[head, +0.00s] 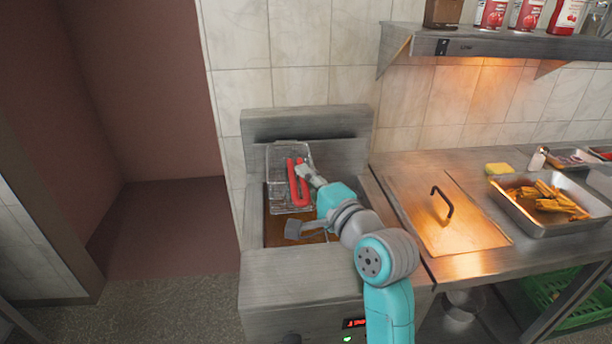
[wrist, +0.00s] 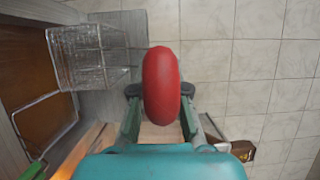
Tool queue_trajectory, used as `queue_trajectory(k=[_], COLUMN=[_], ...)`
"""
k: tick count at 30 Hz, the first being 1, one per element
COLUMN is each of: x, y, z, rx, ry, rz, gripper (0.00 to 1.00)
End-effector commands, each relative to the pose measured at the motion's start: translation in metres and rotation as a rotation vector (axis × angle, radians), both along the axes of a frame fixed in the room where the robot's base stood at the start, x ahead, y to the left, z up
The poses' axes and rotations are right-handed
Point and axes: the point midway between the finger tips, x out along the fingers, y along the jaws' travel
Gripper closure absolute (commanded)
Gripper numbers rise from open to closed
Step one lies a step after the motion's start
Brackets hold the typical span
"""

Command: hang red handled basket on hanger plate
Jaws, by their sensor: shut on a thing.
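The red handled basket is a wire mesh basket (head: 290,158) with a thick red handle (head: 293,185). It is at the back of the fryer, in front of the upright metal hanger plate (head: 305,125). My gripper (head: 302,172) is shut on the red handle. In the wrist view the handle (wrist: 162,85) stands between the fingers of my gripper (wrist: 160,92), and the mesh (wrist: 90,57) is at upper left beside grey metal. I cannot tell whether the basket touches or hooks onto the plate.
Brown oil (head: 278,232) shows in the fryer vat below. A lidded steel counter (head: 440,215) and a tray of fries (head: 520,215) lie to the right. A shelf (head: 500,42) with bottles and cans hangs above the counter. The floor at left (head: 160,215) is clear.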

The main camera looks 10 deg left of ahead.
Motion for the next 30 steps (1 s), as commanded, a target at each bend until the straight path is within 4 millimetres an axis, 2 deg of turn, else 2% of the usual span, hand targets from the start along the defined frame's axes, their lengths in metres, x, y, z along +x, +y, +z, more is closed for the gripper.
queue_trajectory(k=[5, 6, 9, 20, 23, 30], x=[0.0, 0.0, 0.0, -0.002, -0.01, -0.044], y=[0.0, 0.0, 0.0, -0.003, -0.01, -0.039], z=[-0.003, -0.003, -0.003, -0.004, -0.005, -0.006], rx=[0.001, 0.001, 0.001, 0.0, -0.001, 0.001], ry=[-0.002, -0.003, -0.002, 0.001, 0.001, -0.001], rz=[0.0, 0.0, 0.0, -0.001, -0.002, -0.003], gripper=[1.0, 0.78, 0.56, 0.56, 0.56, 0.56])
